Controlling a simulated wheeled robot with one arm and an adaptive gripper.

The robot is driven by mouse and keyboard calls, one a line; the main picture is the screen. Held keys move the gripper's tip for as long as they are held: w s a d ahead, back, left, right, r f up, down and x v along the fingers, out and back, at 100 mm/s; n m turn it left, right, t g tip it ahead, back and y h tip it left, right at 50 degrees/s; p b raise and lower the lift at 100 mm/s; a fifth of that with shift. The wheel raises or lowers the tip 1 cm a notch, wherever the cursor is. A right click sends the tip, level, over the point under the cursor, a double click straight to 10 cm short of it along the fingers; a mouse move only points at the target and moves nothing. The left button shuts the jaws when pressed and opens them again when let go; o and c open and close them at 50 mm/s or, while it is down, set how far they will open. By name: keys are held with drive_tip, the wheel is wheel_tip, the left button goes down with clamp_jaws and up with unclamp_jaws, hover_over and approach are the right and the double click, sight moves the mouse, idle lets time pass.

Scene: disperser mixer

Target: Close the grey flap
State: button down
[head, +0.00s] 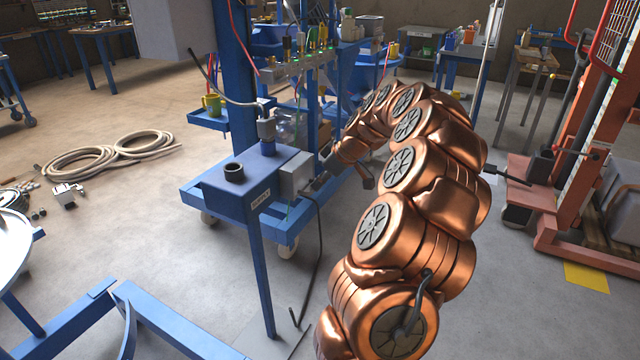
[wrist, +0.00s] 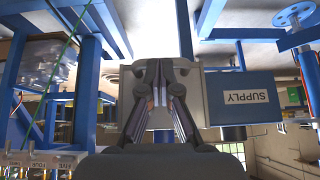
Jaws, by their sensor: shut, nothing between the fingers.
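A light grey box (head: 296,174) is fixed to the right side of the blue supply box. The grey flap appears to be on its right side, but I cannot tell its edges or how far it stands open. My gripper (head: 318,184) is at the right side of the grey box, small and dark in the head view. In the wrist view my gripper (wrist: 160,72) is shut and empty, in front of the grey box (wrist: 192,98). The gripper hides much of that surface, and I cannot tell whether they touch.
The blue supply box (head: 245,178) has a black round socket on top and a post below. In the wrist view its SUPPLY label (wrist: 247,98) is upside down. A black cable (head: 318,240) hangs below the grey box.

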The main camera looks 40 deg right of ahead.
drive_tip(key=shift+r, duration=0.1)
drive_tip(key=v, duration=1.3)
drive_tip(key=shift+s+r, duration=0.2)
drive_tip(key=shift+r, duration=0.2)
